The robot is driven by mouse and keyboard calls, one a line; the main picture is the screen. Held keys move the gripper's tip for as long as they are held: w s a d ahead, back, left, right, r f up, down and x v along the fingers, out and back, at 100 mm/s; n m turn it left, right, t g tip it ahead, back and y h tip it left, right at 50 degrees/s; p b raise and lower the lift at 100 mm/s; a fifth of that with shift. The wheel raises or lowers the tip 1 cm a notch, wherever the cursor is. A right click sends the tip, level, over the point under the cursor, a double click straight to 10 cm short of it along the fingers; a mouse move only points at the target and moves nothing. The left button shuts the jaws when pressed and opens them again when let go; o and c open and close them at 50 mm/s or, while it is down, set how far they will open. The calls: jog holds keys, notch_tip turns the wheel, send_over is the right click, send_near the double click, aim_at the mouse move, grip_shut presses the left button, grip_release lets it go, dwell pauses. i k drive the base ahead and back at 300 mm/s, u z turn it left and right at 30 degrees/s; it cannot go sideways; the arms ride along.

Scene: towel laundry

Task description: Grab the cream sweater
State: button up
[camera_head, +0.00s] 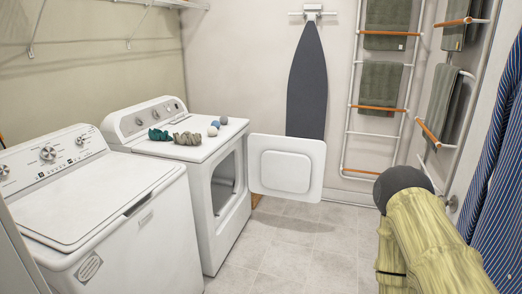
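I cannot make out a cream sweater in this view. Two small crumpled cloths lie on top of the dryer (222,134): a dark green one (159,134) and an olive-brown one (187,138). A blue striped garment (497,165) hangs at the right edge, cut off by the frame. My gripper is not in view.
The dryer's white door (287,190) stands wide open into the room. A closed washer (92,190) stands at the left. Small balls (213,131) lie on the dryer. An ironing board (307,85) and towel racks (352,110) are on the walls. The tiled floor (290,250) is clear in the middle.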

aim_at(188, 138)
jog(key=i, duration=2.85)
jog(key=u, duration=1.25)
